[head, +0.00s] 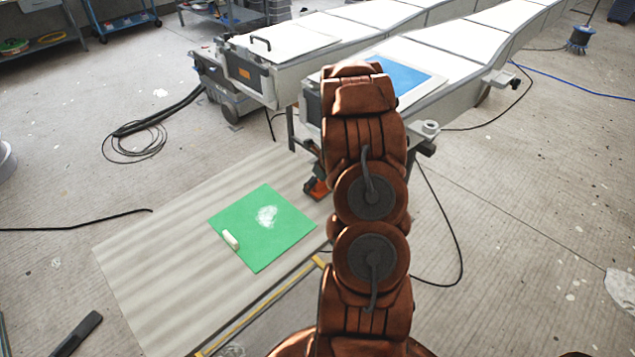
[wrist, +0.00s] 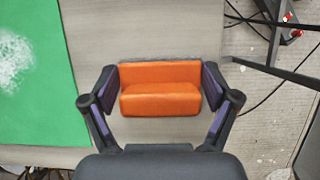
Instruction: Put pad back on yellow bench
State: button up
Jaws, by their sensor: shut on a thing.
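My gripper (wrist: 160,92) is shut on an orange pad (wrist: 160,98), a stepped block with a thin grey rough edge along its far side. One finger presses each end of it. In the head view the orange pad (head: 318,187) shows partly beside my arm, with the rest hidden. The bench (head: 150,250) has a pale streaked top and a yellow front edge (head: 262,305). In the wrist view the bench top (wrist: 90,30) lies behind the pad. I cannot tell whether the pad touches it.
A green mat (head: 275,240) with white powder and a small pale block (head: 231,240) lies on the bench. Long white moulds (head: 290,70) stand behind, one with a blue sheet (head: 405,78). Cables (head: 150,135) cross the concrete floor. The bench's left part is bare.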

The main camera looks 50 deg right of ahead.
jog(key=o, duration=0.9)
jog(key=b+v, duration=0.1)
jog(key=v, duration=1.1)
jog(key=s+a+r+n+g+y, duration=0.1)
jog(key=s+a+r+n, duration=0.15)
jog(key=a+n, duration=0.5)
jog(key=s+a+r+n+g, duration=0.1)
jog(key=a+r+n, duration=0.3)
jog(key=a, duration=0.6)
jog(key=s+a+r+n+g+y, duration=0.1)
jog(key=s+a+r+n, duration=0.15)
jog(key=a+n, duration=0.45)
jog(key=shift+s+a+r+n+g+h, duration=0.35)
jog(key=shift+s+a+r+n+g, duration=0.3)
jog(key=shift+s+a+n, duration=2.15)
jog(key=shift+s+a+r+n+g+h, duration=0.35)
jog(key=shift+s+a+r+n, duration=0.5)
jog(key=shift+s+a+n, duration=1.95)
jog(key=shift+s+a+r+n+g+h, duration=0.3)
jog(key=shift+s+a+r+n+g, duration=0.85)
jog(key=shift+s+n, duration=2.85)
